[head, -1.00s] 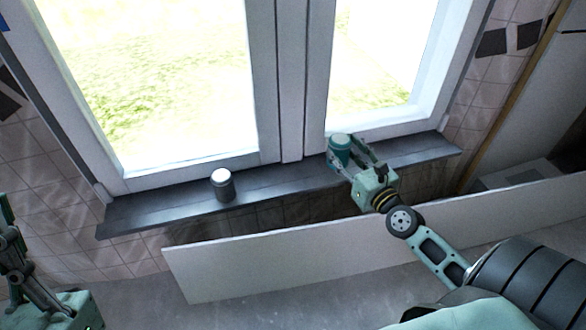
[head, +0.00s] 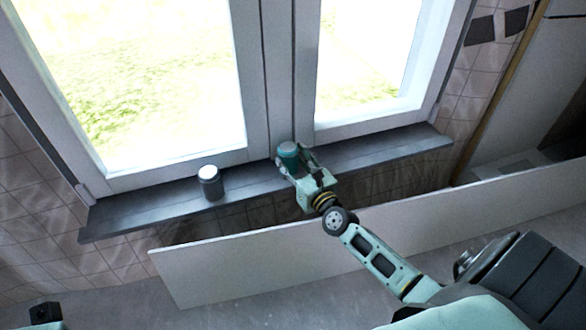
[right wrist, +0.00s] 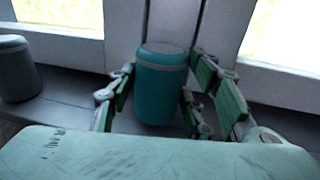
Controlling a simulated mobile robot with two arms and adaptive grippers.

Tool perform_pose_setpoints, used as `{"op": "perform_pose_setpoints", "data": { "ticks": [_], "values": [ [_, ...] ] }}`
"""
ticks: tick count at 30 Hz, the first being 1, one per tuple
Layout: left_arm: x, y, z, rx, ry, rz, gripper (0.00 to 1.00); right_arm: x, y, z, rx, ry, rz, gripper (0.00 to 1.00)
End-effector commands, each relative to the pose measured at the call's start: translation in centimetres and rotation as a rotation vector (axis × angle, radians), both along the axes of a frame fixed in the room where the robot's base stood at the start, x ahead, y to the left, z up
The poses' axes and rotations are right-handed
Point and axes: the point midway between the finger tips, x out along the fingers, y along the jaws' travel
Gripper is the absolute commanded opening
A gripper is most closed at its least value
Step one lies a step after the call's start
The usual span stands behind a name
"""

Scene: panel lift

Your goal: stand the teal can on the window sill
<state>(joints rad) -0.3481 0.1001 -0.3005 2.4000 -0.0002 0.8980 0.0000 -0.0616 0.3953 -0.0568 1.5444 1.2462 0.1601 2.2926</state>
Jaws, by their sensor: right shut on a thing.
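The teal can (head: 289,157), with a grey-green lid, is upright at the window sill (head: 375,150), in front of the window's centre post. My right gripper (head: 298,164) is shut on it, reaching from the front right. In the right wrist view the teal can (right wrist: 160,88) stands between the two fingers of the gripper (right wrist: 160,100). Its lower end is partly hidden behind my gripper's body, so I cannot tell whether it touches the sill. My left gripper is out of view; only a small piece of my left arm shows at the bottom left.
A dark grey can with a pale lid (head: 210,182) stands on the sill to the left, also seen in the right wrist view (right wrist: 15,70). A long white panel (head: 240,262) stands in front of the sill, below my right arm. The sill's right part is clear.

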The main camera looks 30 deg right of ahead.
Motion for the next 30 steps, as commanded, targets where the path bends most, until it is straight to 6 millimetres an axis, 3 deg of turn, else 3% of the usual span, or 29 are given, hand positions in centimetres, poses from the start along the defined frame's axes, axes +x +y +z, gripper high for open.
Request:
{"op": "perform_pose_setpoints", "data": {
  "ticks": [2,13,14,15,20,30],
  "values": [
    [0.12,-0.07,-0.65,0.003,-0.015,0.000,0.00,0.05,-0.11,-1.27,-0.002,-0.003,-0.001,0.13],
    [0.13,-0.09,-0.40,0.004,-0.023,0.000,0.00,0.01,-0.06,-1.54,0.000,-0.003,-0.001,0.13],
    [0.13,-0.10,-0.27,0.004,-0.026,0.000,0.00,-0.02,-0.05,-1.62,0.001,-0.001,-0.001,0.47],
    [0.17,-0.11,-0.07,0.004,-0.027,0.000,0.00,-0.02,-0.06,-1.49,0.001,-0.001,-0.001,0.50],
    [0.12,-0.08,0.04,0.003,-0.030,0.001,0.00,-0.03,-0.05,-1.49,0.001,-0.001,-0.001,0.64],
    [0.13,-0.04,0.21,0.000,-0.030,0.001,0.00,-0.03,-0.05,-1.34,0.001,-0.001,-0.001,0.65]
  ]
}}
